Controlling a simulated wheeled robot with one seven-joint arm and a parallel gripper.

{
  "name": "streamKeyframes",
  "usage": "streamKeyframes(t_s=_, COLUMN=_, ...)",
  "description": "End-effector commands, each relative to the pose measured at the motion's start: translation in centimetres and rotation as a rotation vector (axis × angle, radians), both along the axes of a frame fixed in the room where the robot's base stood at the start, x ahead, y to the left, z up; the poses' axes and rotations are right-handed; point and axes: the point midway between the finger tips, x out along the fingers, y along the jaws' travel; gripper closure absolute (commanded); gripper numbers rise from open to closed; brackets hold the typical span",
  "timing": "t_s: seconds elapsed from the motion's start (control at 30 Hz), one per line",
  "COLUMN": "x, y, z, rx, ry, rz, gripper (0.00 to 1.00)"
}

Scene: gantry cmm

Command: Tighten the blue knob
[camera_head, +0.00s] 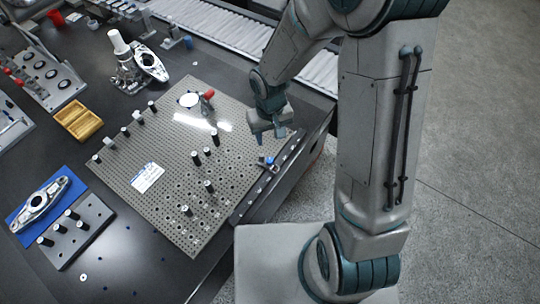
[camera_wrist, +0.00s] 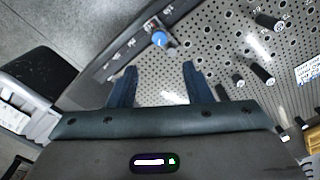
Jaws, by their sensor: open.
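The blue knob (camera_head: 270,160) is small and sits on a fitting at the right edge of the perforated plate, by a dark rail. In the wrist view the blue knob (camera_wrist: 159,38) shows ahead of my fingertips, roughly centred between them. My gripper (camera_head: 280,137) hangs above the plate's right side, close to the knob in the picture. In the wrist view my gripper (camera_wrist: 160,68) has its two dark fingers spread apart with nothing between them. The knob is apart from both fingers.
The perforated plate (camera_head: 190,225) carries several dark posts (camera_head: 208,187), a white label (camera_head: 147,177) and a red-handled clamp (camera_head: 207,95). A yellow tray (camera_head: 78,120) and a post block (camera_head: 75,235) stand to the left. The dark rail (camera_head: 272,180) borders the plate's right edge.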

Motion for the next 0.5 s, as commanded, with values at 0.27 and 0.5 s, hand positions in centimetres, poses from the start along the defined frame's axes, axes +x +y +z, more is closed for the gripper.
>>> streamKeyframes(t_s=0.27, x=-0.2, y=0.0, z=-4.8, rx=-0.002, ry=0.006, rz=0.002, gripper=0.55)
streamKeyframes(t_s=0.5, x=-0.1, y=0.0, z=-8.6, rx=-0.001, ry=0.005, rz=0.002, gripper=0.55)
